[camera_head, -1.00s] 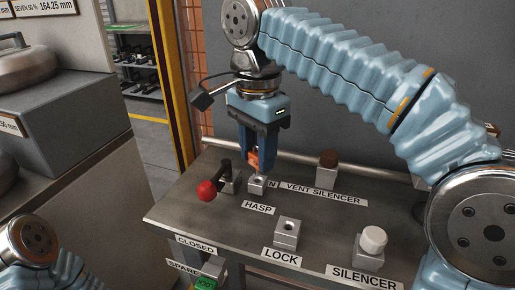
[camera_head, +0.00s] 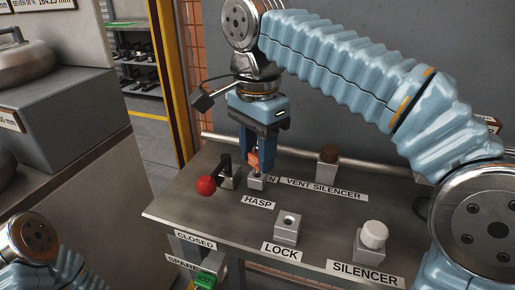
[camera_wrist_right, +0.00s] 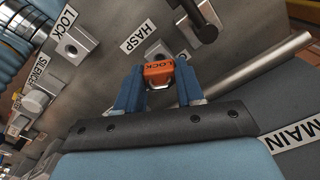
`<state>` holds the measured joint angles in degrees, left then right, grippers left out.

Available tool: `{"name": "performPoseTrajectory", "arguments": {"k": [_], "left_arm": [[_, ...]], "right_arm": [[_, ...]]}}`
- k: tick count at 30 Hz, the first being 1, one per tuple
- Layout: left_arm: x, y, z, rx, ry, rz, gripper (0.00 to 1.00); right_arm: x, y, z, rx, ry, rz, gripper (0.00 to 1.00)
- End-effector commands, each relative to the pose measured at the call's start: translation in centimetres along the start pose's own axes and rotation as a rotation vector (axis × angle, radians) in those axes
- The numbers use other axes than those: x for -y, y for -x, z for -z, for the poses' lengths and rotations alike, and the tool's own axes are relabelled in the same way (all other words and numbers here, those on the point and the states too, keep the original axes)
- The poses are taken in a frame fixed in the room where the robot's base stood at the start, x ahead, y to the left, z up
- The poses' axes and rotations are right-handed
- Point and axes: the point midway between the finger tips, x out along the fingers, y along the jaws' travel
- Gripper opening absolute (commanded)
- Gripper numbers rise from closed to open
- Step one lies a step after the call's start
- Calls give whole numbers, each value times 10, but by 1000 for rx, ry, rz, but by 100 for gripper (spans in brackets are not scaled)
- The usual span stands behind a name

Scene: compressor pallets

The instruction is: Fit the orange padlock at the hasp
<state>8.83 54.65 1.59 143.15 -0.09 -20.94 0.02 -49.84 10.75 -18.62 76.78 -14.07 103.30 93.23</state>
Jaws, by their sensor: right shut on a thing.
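The orange padlock (camera_wrist_right: 159,69), marked LOCK, is between the blue fingers of my right gripper (camera_wrist_right: 160,90). My right gripper (camera_head: 257,160) is shut on the padlock (camera_head: 253,162), which hangs right over the hasp block (camera_head: 256,181). In the head view the padlock's lower end meets the top of the block; I cannot tell how deep it sits. In the wrist view the hasp block (camera_wrist_right: 157,48) shows partly behind the padlock. The HASP label (camera_head: 258,202) lies in front of the block. My left gripper is out of view; only part of that arm shows at the lower left.
A lever with a red knob (camera_head: 206,186) stands just left of the hasp. The LOCK block (camera_head: 287,231) with a hole is in front. A white-capped silencer (camera_head: 374,235) stands at front right, a brown-capped one (camera_head: 328,158) behind. A rail (camera_head: 290,150) runs along the back.

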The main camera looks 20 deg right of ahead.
Motion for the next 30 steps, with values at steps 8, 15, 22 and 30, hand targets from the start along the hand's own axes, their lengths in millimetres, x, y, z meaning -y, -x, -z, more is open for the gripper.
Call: {"name": "performPoseTrajectory", "arguments": {"k": [8,15,22,30], "left_arm": [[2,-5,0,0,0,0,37],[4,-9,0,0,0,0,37],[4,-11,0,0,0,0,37],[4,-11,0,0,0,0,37]], "right_arm": [[0,-8,0,0,0,1,0],[0,-14,0,0,-1,2,0],[0,-18,0,0,-1,1,40],[0,-18,0,0,-1,1,67]]}}
